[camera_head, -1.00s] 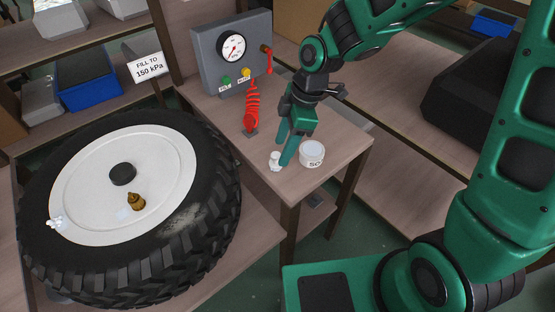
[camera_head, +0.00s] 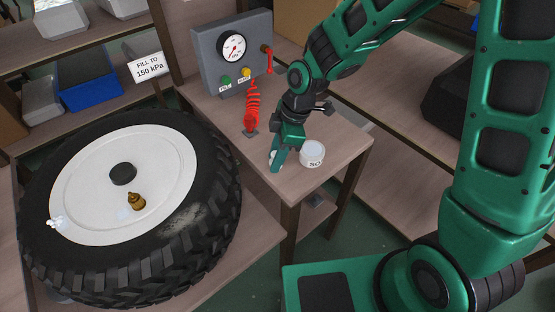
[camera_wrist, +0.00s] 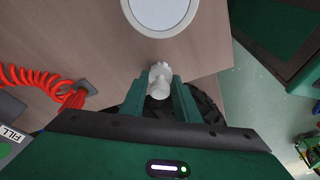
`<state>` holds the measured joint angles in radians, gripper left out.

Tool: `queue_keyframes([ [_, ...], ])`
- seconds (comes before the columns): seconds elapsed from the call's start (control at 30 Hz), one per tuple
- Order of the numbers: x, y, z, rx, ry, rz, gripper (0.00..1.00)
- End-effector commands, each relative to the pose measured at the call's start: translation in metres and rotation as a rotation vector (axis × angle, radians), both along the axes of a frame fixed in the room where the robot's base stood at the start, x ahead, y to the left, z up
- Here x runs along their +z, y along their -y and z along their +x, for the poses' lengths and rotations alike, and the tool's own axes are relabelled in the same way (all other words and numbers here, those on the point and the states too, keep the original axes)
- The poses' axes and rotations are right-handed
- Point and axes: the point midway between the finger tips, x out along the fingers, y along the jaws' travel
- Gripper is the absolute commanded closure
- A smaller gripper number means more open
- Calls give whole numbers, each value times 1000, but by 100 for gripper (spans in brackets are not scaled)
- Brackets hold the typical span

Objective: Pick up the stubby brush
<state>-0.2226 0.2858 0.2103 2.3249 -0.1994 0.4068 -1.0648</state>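The stubby brush is a small white piece (camera_wrist: 159,82) with a ragged white top, seen end-on in the wrist view. It stands between the two green fingers of my gripper (camera_wrist: 160,97). The fingers are apart on either side of it, and I cannot tell whether they touch it. In the head view my gripper (camera_head: 277,160) points down at the front of the small wooden table (camera_head: 235,115), and its fingers hide most of the brush.
A white round tub (camera_head: 312,154) stands close right of my gripper. A coiled red hose (camera_head: 252,105) hangs from the grey gauge box (camera_head: 232,50) behind. A large tyre (camera_head: 195,235) with a brass fitting (camera_head: 136,202) on its white disc lies to the left. The table's front edge is near.

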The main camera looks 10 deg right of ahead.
Motion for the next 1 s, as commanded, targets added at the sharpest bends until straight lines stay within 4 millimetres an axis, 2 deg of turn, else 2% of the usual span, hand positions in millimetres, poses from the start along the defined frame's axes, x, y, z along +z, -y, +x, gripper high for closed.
queue_keyframes([
  [0.07, 0, 0, 0, 0, 0, 0, 97],
  [0.37, 3, 0, 0, 0, 1, 0, 98],
  [0.57, 21, 0, 1, 0, 3, 1, 98],
  [0.67, 40, 0, 2, 0, 6, 2, 98],
  [1.0, 85, -64, -35, 5, 4, 2, 98],
])
